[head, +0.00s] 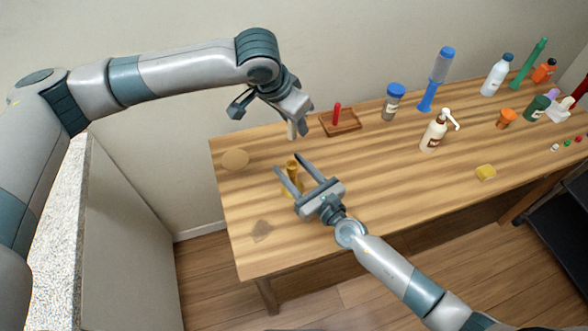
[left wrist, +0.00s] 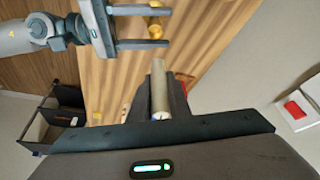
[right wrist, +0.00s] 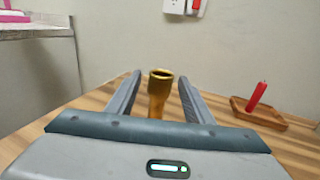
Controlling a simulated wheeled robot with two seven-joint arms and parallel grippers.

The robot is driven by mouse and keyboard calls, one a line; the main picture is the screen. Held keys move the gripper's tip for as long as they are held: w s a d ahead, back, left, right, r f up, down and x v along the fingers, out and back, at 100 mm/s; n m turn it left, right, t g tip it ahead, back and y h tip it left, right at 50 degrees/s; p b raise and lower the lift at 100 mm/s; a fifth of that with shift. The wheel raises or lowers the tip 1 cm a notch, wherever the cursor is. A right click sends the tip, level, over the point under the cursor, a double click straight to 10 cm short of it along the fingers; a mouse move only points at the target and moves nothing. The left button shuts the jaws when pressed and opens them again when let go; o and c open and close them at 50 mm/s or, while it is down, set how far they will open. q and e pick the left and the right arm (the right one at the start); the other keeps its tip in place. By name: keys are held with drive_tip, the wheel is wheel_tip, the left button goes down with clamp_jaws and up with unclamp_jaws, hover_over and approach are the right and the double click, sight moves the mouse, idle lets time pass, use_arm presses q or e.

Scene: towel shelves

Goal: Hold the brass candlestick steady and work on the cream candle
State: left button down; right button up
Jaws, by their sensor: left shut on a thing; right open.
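The brass candlestick (head: 293,168) stands upright near the left end of the wooden table, and its open top shows in the right wrist view (right wrist: 159,88). My right gripper (head: 287,162) is open with one finger on each side of the candlestick; a gap shows on both sides. My left gripper (head: 297,130) is above and behind the candlestick, shut on the cream candle (left wrist: 159,88). The candle sticks out past the fingers, apart from the candlestick. In the head view the candle is hard to make out against the gripper.
A red candle (head: 337,114) stands on a small wooden tray (head: 350,127) at the back edge. A pump bottle (head: 434,132), a lidded jar (head: 393,103) and a yellow sponge (head: 486,172) are further right. A round tan mat (head: 235,159) lies left. The front left tabletop is mostly clear.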

clamp_jaws()
use_arm(q)
drive_tip(key=shift+s+d+f+m+g+h, duration=0.1)
drive_tip(key=shift+f+m+g+h, duration=0.25)
drive_tip(key=shift+f+m, duration=0.7)
drive_tip(key=shift+s+d+f+m+g+h, duration=0.1)
drive_tip(key=shift+f+m+g+h, duration=0.3)
drive_tip(key=shift+m, duration=1.05)
drive_tip(key=shift+f, duration=0.25)
